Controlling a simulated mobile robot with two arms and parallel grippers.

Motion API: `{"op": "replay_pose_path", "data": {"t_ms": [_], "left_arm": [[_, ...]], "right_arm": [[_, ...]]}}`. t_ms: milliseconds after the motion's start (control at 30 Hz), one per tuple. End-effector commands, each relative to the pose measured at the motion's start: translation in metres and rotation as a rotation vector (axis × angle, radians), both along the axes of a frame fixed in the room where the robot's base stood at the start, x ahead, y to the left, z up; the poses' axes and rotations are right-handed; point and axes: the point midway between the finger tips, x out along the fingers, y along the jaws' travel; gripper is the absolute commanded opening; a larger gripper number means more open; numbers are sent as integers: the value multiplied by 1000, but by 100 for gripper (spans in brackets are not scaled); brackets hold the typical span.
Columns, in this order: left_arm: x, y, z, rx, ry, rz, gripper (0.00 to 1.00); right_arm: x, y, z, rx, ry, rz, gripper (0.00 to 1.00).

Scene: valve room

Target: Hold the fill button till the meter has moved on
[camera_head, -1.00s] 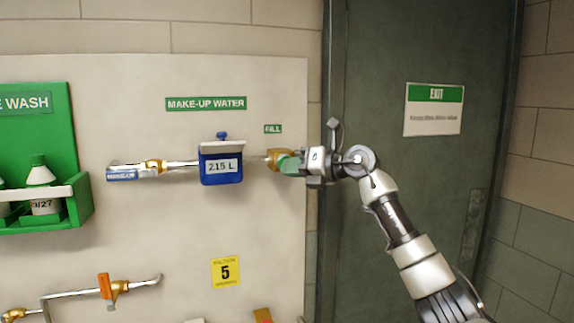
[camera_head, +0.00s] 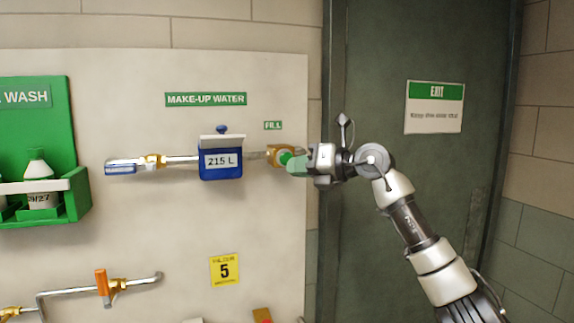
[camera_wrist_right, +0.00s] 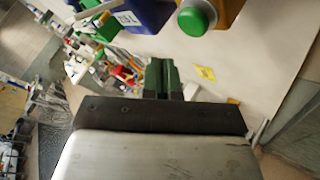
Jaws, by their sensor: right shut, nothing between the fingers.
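The green fill button (camera_head: 285,156) sits on a brass fitting (camera_head: 272,155) at the right end of the make-up water pipe, below the FILL label (camera_head: 273,126). The blue meter (camera_head: 221,165) on the same pipe reads 215 L. My right gripper (camera_head: 297,165) is shut and empty, just right of the button, its pale green fingertips overlapping it in the head view. In the right wrist view the button (camera_wrist_right: 194,19) shows whole, clear of the shut fingertips (camera_wrist_right: 159,66), with a gap between them. My left gripper is not in view.
A green eye wash holder (camera_head: 60,190) with bottles is on the left. An orange-handled valve (camera_head: 102,287) is on a lower pipe. A yellow number 5 sign (camera_head: 225,271) is on the panel. A dark door with an EXIT sign (camera_head: 434,108) stands behind my right arm.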

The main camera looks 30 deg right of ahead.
Motion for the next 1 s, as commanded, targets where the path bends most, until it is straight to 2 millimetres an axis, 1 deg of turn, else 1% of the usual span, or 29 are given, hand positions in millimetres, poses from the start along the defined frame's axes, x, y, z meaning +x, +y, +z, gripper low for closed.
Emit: {"op": "replay_pose_path", "data": {"t_ms": [33, 100, 300, 867, 967, 1000], "left_arm": [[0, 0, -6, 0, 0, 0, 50], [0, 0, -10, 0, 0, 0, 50], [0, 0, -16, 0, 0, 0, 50], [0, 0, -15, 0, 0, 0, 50], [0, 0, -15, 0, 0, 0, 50], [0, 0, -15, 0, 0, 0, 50]], "right_arm": [[-6, 1, -3, -3, -1, 0, 0], [-13, 2, -3, -2, -2, 0, 0], [-26, 6, -1, 0, 0, 0, 0], [-27, 8, -1, 3, 0, 3, 0], [-23, 22, -9, 37, -15, 40, 0], [-21, 35, -16, 71, -29, 72, 0]]}}
